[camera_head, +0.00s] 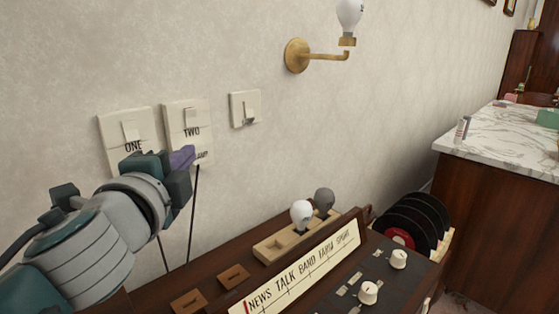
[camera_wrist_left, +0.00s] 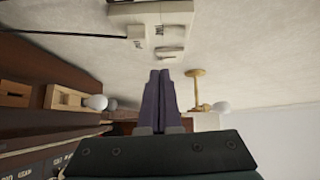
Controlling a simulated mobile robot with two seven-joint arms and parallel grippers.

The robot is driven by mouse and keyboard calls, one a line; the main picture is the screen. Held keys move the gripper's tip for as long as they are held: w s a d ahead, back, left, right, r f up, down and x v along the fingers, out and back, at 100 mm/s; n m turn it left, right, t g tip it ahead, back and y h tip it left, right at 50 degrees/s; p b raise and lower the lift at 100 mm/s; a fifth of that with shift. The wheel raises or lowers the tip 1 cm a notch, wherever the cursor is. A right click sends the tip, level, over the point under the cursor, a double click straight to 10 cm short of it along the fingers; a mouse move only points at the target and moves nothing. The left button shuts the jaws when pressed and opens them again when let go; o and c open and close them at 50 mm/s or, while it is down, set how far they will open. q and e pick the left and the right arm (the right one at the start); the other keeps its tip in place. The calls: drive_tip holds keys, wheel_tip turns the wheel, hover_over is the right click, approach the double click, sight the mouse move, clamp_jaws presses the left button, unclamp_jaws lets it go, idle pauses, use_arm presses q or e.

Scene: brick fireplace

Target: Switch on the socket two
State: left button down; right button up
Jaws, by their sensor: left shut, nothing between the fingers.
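The socket labelled TWO (camera_head: 176,113) is a cream plate on the wall, with a small rocker at its top and a black cord hanging from its lower part. The socket labelled ONE (camera_head: 144,120) is to its left. My left gripper (camera_head: 184,157) has purple fingers, shut and empty, in front of the lower part of socket two and hiding some of it. In the left wrist view the shut fingers (camera_wrist_left: 161,78) point toward the wall fittings. A plug (camera_wrist_left: 137,33) with a black cord shows there. I cannot tell whether they touch. My right gripper is not in view.
A plain wall switch (camera_head: 245,109) is right of socket two. A brass wall lamp (camera_head: 297,55) with a white bulb sticks out higher up. A wooden radio (camera_head: 207,271) with bulbs stands below. A marble-topped counter (camera_head: 500,135) is at right.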

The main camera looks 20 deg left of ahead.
use_arm(q)
drive_tip(key=shift+v, duration=1.25)
drive_tip(key=shift+f, duration=0.15)
drive_tip(key=s+d+r+n+g+h+p, duration=0.35)
drive_tip(key=s+d+n+g+p, duration=0.25)
drive_tip(key=s+p, duration=0.45)
drive_tip(key=s+d+r+n+g+h+p, duration=0.35)
drive_tip(key=s+d+n+g+p, duration=0.3)
drive_tip(key=s, duration=0.65)
wheel_tip(320, 180, up, 35)
drive_tip(key=m+p, duration=0.1)
drive_tip(key=p, duration=3.5)
drive_tip(key=shift+w+a+p, duration=0.3)
drive_tip(key=shift+a+p, duration=0.05)
drive_tip(key=shift+a, duration=0.05)
